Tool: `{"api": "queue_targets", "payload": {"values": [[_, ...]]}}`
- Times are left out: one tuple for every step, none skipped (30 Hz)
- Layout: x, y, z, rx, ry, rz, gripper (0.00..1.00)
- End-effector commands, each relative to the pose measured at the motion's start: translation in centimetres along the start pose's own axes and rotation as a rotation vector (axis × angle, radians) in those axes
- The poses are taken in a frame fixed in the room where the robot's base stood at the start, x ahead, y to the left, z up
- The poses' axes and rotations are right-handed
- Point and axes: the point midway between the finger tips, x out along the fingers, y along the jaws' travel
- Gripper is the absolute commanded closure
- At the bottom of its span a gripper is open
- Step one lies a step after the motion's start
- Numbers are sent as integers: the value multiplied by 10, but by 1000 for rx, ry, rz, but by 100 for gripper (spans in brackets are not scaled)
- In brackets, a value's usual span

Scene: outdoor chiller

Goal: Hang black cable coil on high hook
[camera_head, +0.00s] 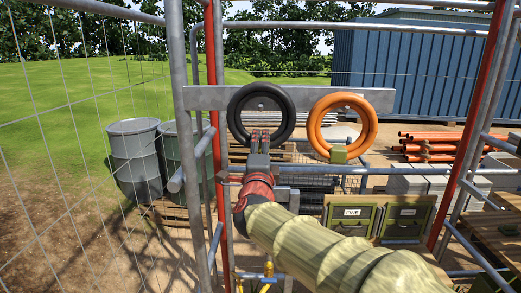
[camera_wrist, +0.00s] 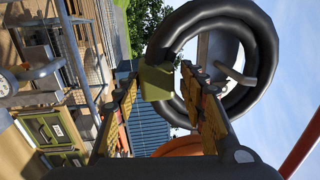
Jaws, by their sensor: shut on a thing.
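The black cable coil (camera_head: 238,104) is upright in front of the grey horizontal beam (camera_head: 206,97), at its left part. In the wrist view the coil (camera_wrist: 262,45) is large at upper right. An olive block (camera_wrist: 157,82) at its near edge sits between the fingertips. My gripper (camera_head: 260,138) is shut on this block at the coil's lower edge; the wrist view shows both fingers (camera_wrist: 162,92). A grey hook (camera_wrist: 232,72) with a round plate shows through the coil's opening. Whether the coil's weight rests on the hook cannot be told.
An orange coil (camera_head: 368,127) hangs on the beam to the right. Scaffold posts (camera_head: 180,75) and wire fencing stand at left, a red post (camera_head: 466,125) at right. Green cases (camera_head: 351,216) and grey pipe rails lie below. Barrels (camera_head: 136,150) stand beyond the left post.

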Motion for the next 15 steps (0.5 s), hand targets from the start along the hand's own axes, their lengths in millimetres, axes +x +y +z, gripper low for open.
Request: {"api": "queue_targets", "payload": {"values": [[1,-3,0,1,1,-4,100],[1,-3,0,1,1,-4,100],[1,-3,0,1,1,-4,100],[1,-3,0,1,1,-4,100],[1,-3,0,1,0,-4,100],[1,-3,0,1,0,-4,100],[1,-3,0,1,0,-4,100],[1,-3,0,1,0,-4,100],[0,-3,0,1,0,-4,100],[0,-3,0,1,0,-4,100],[0,-2,0,1,0,-4,100],[0,-2,0,1,0,-4,100],[0,-1,0,1,0,-4,100],[0,0,0,1,0,-4,100],[0,1,0,1,0,-4,100]]}}
